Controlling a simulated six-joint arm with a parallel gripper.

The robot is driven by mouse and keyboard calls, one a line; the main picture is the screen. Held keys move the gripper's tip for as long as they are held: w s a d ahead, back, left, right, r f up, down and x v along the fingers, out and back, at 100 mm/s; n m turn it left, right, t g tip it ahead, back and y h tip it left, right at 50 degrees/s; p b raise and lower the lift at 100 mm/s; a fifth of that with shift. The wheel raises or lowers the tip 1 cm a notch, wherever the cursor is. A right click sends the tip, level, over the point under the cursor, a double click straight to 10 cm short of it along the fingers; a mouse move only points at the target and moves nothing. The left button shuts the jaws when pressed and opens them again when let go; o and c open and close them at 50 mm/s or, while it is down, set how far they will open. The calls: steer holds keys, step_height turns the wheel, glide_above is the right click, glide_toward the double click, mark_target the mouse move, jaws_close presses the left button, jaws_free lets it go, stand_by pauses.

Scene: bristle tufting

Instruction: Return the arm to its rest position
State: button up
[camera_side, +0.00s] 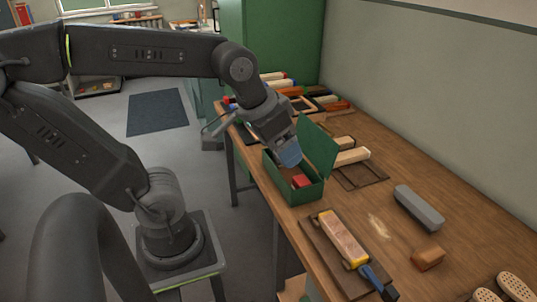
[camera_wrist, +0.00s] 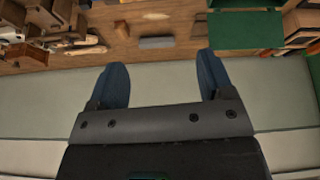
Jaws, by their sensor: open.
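My gripper (camera_side: 290,153) is in the side view, above the open green box (camera_side: 292,192) on the wooden bench. Its blue fingertips point down toward the box; whether they touch it cannot be told. In the wrist view my gripper (camera_wrist: 163,82) shows two blue fingers spread wide apart, with nothing between them. A red block (camera_side: 301,181) lies inside the box. The arm reaches out from its base at the left, with its upper link nearly level.
The workbench (camera_side: 395,175) carries a grey block (camera_side: 419,207), a brown block (camera_side: 428,258) and a brush-like piece on a dark board (camera_side: 322,248). Several blocks lie at the back. A wall runs along the right. Open floor lies left of the bench.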

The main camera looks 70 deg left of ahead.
steer(key=s, duration=0.1)
steer(key=s+d+f+m, duration=0.1)
steer(key=shift+s+d+t, duration=0.15)
steer(key=shift+s+t, duration=0.15)
stand_by(0.7)
